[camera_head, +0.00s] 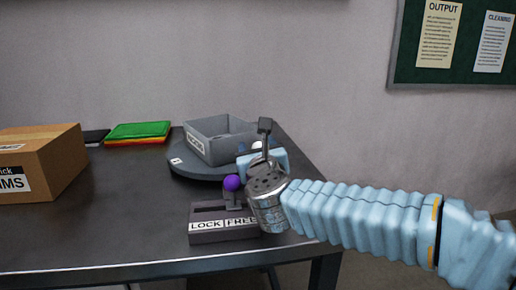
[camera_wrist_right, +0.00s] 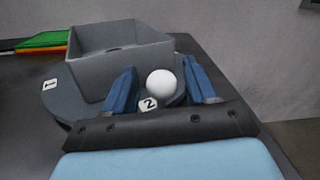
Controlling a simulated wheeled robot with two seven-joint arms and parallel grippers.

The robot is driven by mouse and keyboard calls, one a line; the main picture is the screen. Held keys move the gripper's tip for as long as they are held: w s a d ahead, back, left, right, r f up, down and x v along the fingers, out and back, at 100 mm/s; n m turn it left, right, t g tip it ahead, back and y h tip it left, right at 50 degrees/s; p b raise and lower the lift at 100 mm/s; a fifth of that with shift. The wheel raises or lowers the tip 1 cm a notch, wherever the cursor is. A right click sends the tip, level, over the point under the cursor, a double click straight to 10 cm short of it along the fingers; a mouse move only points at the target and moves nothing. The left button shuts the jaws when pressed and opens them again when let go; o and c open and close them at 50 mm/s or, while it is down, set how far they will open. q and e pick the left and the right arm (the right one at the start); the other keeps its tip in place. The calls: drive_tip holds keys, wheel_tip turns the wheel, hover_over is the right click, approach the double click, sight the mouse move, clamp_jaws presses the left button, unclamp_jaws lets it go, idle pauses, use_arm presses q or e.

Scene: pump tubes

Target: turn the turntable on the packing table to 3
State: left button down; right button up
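The turntable (camera_head: 187,166) is a dark grey disc at the back right of the packing table, bearing a grey bin (camera_head: 217,137). In the right wrist view the turntable (camera_wrist_right: 60,103) shows a "1" label at left and a "2" label (camera_wrist_right: 149,104) beside a white ball knob (camera_wrist_right: 161,82). My right gripper (camera_head: 262,150) is at the turntable's right edge. Its blue fingers (camera_wrist_right: 160,72) stand apart on either side of the white knob, with small gaps visible. A "3" label is not visible. My left gripper is out of view.
A LOCK/FREE block (camera_head: 222,236) stands in front of the turntable; its purple-knobbed lever (camera_head: 232,183) is nearer the FREE side. A cardboard box (camera_head: 42,160) and stacked coloured trays (camera_head: 138,131) are to the left. The table's middle is clear.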

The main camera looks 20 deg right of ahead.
drive_tip(key=shift+r, duration=0.3)
wheel_tip(320, 180, up, 3)
drive_tip(key=shift+r+p, duration=0.1)
drive_tip(key=shift+p, duration=0.35)
drive_tip(key=s+a+r+p, duration=0.1)
drive_tip(key=s+a+r, duration=0.5)
drive_tip(key=s+r, duration=0.3)
drive_tip(key=s, duration=0.3)
drive_tip(key=shift+s+p, duration=0.35)
drive_tip(key=shift+p, duration=0.05)
drive_tip(key=shift+r, duration=0.1)
drive_tip(key=shift+c, duration=0.2)
